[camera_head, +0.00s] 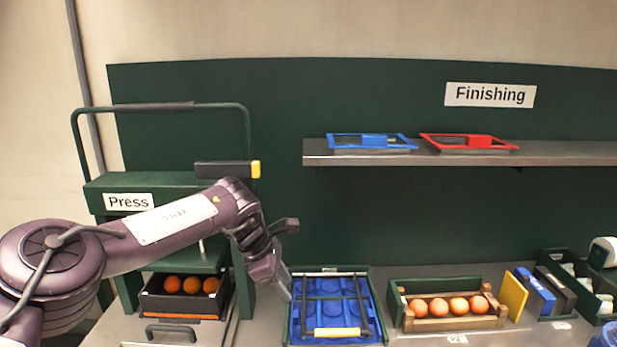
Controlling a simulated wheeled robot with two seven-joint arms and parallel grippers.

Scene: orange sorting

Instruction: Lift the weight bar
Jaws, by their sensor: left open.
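The press (150,187) stands at the left, a dark green frame with a "Press" label. A dark bar with a yellow end (228,169) lies level on its upper part; it looks like the weight bar, but I cannot be sure. A tall green hoop (160,106) rises above it. My left arm crosses in front of the press and hides part of it. My left gripper (284,288) points down to the right of the press, below the bar and apart from it. It is open, and I see nothing in it. My right gripper is not in view.
Under the press is a black drawer (185,305) with oranges. A green-rimmed blue tray (291,325) with a yellow-handled rack lies beside my left gripper. A crate of oranges (398,302) stands to its right. A shelf (560,153) holds blue and red frames.

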